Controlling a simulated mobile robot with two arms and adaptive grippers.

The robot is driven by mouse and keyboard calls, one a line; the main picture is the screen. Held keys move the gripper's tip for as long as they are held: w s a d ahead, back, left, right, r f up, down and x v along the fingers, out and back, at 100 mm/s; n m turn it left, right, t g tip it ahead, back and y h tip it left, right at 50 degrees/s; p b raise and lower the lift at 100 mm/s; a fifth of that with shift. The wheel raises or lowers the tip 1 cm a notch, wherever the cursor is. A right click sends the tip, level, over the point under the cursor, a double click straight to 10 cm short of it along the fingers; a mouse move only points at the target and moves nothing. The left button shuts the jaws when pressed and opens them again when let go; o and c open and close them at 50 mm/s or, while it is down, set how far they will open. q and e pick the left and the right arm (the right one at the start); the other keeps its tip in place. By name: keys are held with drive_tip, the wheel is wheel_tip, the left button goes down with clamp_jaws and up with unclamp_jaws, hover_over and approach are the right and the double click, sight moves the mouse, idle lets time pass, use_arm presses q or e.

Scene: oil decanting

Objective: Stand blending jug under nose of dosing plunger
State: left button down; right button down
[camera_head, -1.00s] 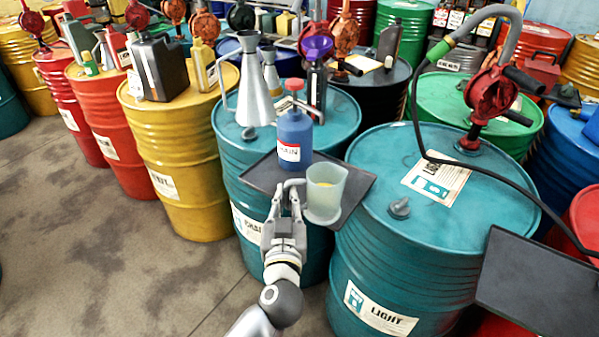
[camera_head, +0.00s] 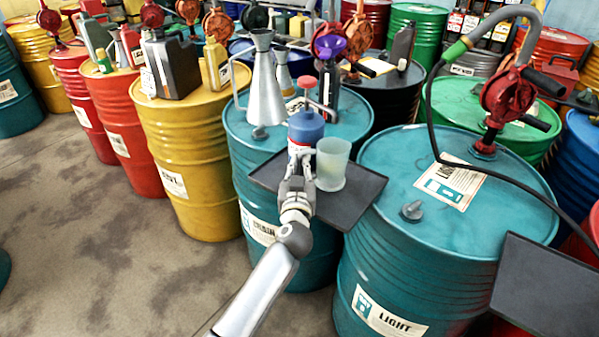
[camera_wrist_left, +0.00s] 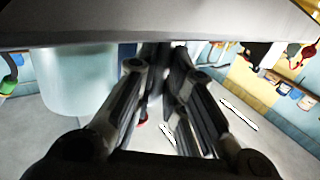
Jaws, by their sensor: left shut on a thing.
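The blending jug (camera_head: 332,165) is a translucent pale cup, upright at the tray's middle, just right of and in front of the dosing plunger. It also shows blurred in the left wrist view (camera_wrist_left: 78,80). The dosing plunger (camera_head: 306,128) is a blue bottle with a red pump top; its red nose (camera_head: 322,110) points right, toward the space above the jug. My left gripper (camera_head: 296,172) is shut on the jug's handle, left of the cup, and hides the bottle's lower front. I cannot tell whether the jug touches the tray. My right gripper is not in view.
The dark tray (camera_head: 352,202) overhangs the teal drum (camera_head: 262,185). A metal jug (camera_head: 264,90) and a dark bottle with a purple funnel (camera_head: 330,75) stand behind. A second teal drum (camera_head: 450,250) with a red hand pump (camera_head: 505,98) is at right. The tray's right end is clear.

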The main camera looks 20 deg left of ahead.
use_arm(q)
drive_tip(key=shift+f, duration=0.1)
drive_tip(key=c, duration=1.9)
unclamp_jaws()
drive_tip(key=shift+f, duration=0.1)
drive_tip(key=o, duration=0.4)
